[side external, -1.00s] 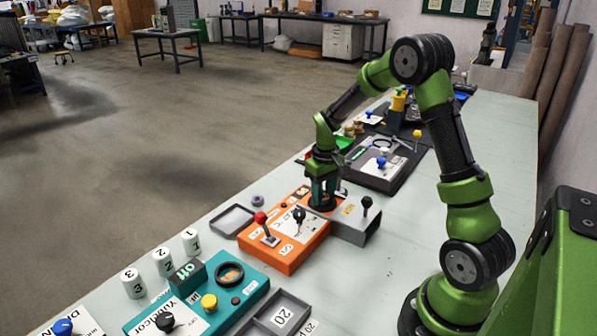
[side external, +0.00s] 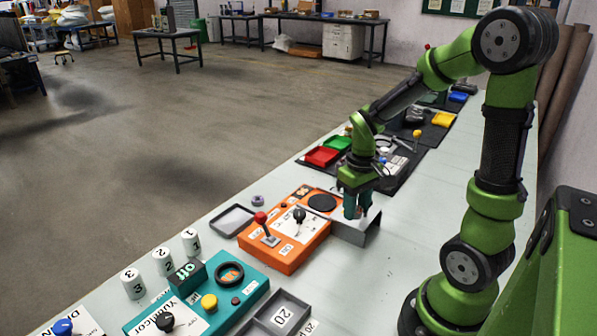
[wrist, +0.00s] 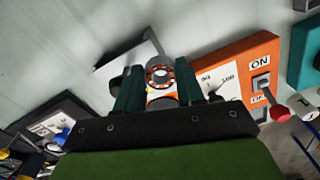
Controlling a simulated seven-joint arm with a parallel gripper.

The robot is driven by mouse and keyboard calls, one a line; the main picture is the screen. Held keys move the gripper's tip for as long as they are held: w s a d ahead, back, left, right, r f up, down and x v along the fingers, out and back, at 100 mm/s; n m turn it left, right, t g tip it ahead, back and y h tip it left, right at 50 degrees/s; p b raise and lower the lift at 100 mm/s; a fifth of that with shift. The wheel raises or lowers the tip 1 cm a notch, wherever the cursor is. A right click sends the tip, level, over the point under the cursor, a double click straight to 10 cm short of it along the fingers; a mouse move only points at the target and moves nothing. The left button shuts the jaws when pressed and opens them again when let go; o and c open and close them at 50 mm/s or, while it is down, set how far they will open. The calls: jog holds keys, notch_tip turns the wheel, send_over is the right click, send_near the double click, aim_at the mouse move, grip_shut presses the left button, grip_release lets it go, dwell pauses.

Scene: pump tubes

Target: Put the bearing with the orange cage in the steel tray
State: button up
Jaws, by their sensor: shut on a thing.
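In the wrist view, the bearing with the orange cage (wrist: 160,75), a steel ring with orange showing between its races, is between my fingertips. My gripper (wrist: 160,80) is shut on it. In the side view my gripper (side external: 357,208) is over the grey metal housing at the right end of the orange panel; there the bearing is hidden or too small to tell. A shallow grey tray (side external: 232,220), which looks like the steel tray, lies empty left of the orange panel, well away from my gripper.
A small purple-grey ring (side external: 258,201) lies beside the tray. White numbered cylinders (side external: 162,262) and a teal panel (side external: 205,300) stand nearer the camera.

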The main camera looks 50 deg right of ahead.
jog(key=s, duration=0.2)
send_over(234, 222)
notch_tip(234, 222, down, 3)
jog(key=shift+s+a+f, duration=0.1)
jog(key=shift+f, duration=2.75)
jog(key=shift+f, duration=0.15)
jog(key=o, duration=1.1)
jog(key=shift+c, duration=0.2)
